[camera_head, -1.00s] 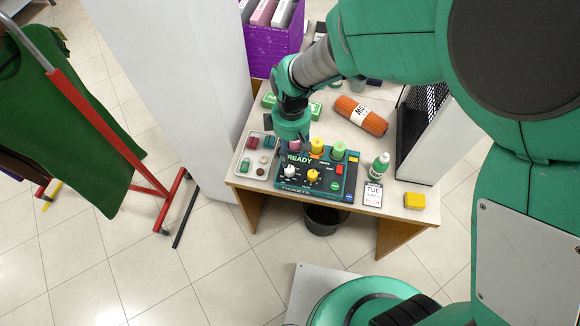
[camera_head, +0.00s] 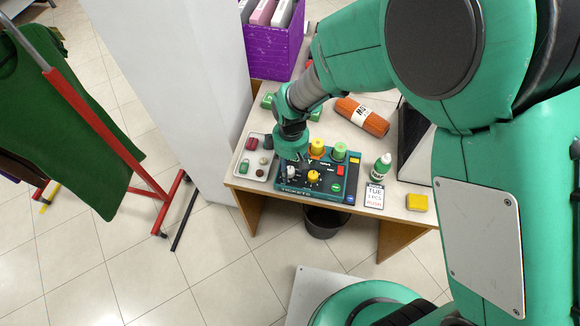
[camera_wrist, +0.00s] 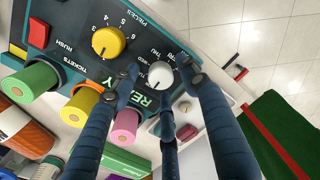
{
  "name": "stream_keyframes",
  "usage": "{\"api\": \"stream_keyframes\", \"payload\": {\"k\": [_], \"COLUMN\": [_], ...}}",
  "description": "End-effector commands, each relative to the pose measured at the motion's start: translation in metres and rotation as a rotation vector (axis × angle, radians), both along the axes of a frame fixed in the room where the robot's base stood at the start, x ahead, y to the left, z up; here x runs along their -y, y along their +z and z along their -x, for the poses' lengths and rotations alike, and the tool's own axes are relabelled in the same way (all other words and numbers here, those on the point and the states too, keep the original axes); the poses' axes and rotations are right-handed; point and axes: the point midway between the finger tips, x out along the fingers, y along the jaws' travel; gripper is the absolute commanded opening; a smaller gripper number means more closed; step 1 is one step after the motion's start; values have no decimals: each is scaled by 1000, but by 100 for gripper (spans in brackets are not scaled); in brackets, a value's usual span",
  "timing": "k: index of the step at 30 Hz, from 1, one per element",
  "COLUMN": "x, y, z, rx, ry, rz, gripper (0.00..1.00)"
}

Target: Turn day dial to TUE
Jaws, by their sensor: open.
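The teal ticket panel (camera_head: 345,182) lies on the table. Its white day dial (camera_head: 291,171) is at the panel's left front; it also shows in the wrist view (camera_wrist: 161,73), with THU legible beside it. Its pointer setting is too small to read. My gripper (camera_head: 290,164) is low over the panel's left side. In the wrist view its dark fingers (camera_wrist: 163,79) are open, spread around the white dial; contact cannot be told. A card reading TUE, 4 PCS and RUSH (camera_head: 375,196) stands right of the panel.
The yellow pieces dial (camera_wrist: 108,42) is close beside my fingers. Pink (camera_wrist: 125,127), yellow (camera_wrist: 80,106) and green (camera_wrist: 33,82) rolls line the panel's back. A tray of small items (camera_head: 246,172) is at the left, a green-white bottle (camera_head: 380,167) at the right.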

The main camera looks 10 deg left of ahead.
Motion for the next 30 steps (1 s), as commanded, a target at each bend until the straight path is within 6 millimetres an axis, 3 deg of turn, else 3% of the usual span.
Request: {"api": "stream_keyframes", "payload": {"k": [1,6,8,20,30], "x": [0,0,0,1,1], "y": [0,0,0,1,3], "z": [0,0,0,1,1], "rx": [0,0,0,-1,-1], "ry": [0,0,0,-47,-244], "rz": [0,0,0,1,1], "gripper": [43,9,0,0,0]}}
